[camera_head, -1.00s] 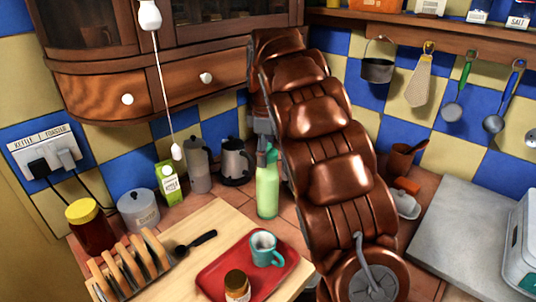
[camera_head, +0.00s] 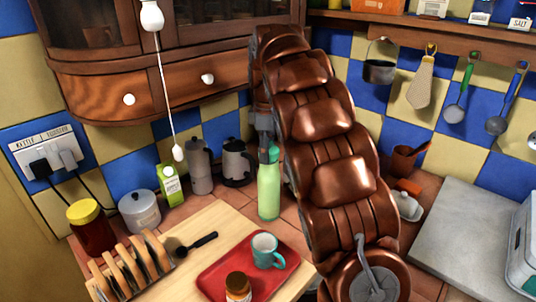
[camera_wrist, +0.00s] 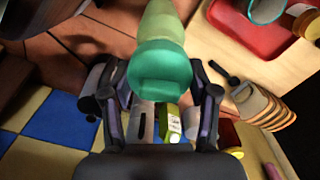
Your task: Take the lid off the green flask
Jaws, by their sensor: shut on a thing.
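The green flask (camera_head: 269,192) stands upright on the tiled counter behind the cutting board. Its darker teal lid (camera_head: 269,154) sits on its top. My gripper (camera_head: 265,138) is at the lid from above, partly hidden by my brown arm in the head view. In the wrist view the lid (camera_wrist: 162,72) lies between the two fingers of my gripper (camera_wrist: 162,88), with the pale green flask body (camera_wrist: 162,20) beyond it. The gripper is shut on the lid. The lid and the body look joined; I see no gap between them.
The wooden board (camera_head: 205,228) holds a red tray (camera_head: 222,275) with a teal mug (camera_head: 266,251) and a jar, plus a toast rack (camera_head: 130,270). A dark kettle (camera_head: 238,162), moka pot (camera_head: 200,166) and green carton (camera_head: 170,184) stand left of the flask. Drawers (camera_head: 180,82) overhang behind.

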